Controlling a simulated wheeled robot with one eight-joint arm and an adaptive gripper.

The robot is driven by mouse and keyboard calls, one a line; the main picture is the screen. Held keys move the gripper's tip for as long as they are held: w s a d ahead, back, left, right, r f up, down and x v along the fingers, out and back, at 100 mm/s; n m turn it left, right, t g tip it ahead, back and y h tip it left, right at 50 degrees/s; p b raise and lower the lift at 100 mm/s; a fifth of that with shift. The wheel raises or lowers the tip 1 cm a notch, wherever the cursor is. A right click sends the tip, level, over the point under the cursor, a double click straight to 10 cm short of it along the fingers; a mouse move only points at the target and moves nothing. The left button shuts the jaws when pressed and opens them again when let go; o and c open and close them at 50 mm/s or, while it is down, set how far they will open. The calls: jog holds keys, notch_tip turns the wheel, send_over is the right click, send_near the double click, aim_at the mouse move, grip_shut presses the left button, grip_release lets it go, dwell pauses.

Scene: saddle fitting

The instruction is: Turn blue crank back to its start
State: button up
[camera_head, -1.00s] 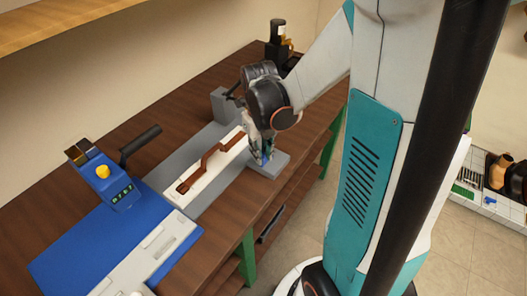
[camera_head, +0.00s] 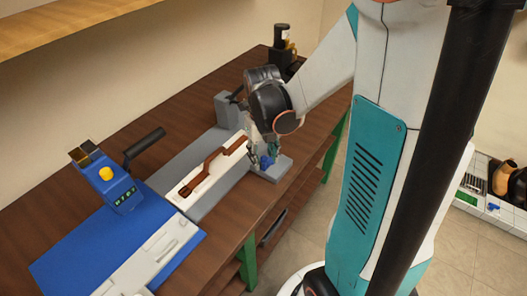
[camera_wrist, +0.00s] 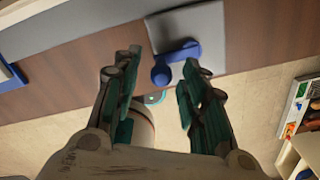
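The blue crank (camera_head: 266,163) sits on a grey block at the right end of the grey fixture. In the wrist view the crank (camera_wrist: 176,58) shows whole, with a short arm and a round knob at its near end. My gripper (camera_head: 264,148) is just above the crank in the head view. In the wrist view my gripper (camera_wrist: 162,68) is open, its two fingers apart on either side of the knob. Nothing is held between them. Whether a finger touches the crank cannot be told.
A white bar with a brown handle (camera_head: 211,171) lies on the grey fixture (camera_head: 213,203). A blue device with a yellow button (camera_head: 107,174) and a black lever stands left. A grey block (camera_head: 228,110) stands behind the bar. The wooden bench (camera_head: 130,117) ends near the crank.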

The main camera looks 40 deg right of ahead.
notch_tip(320, 180, up, 12)
jog(key=shift+a, duration=0.15)
dwell(0.5)
jog(key=shift+s, duration=0.1)
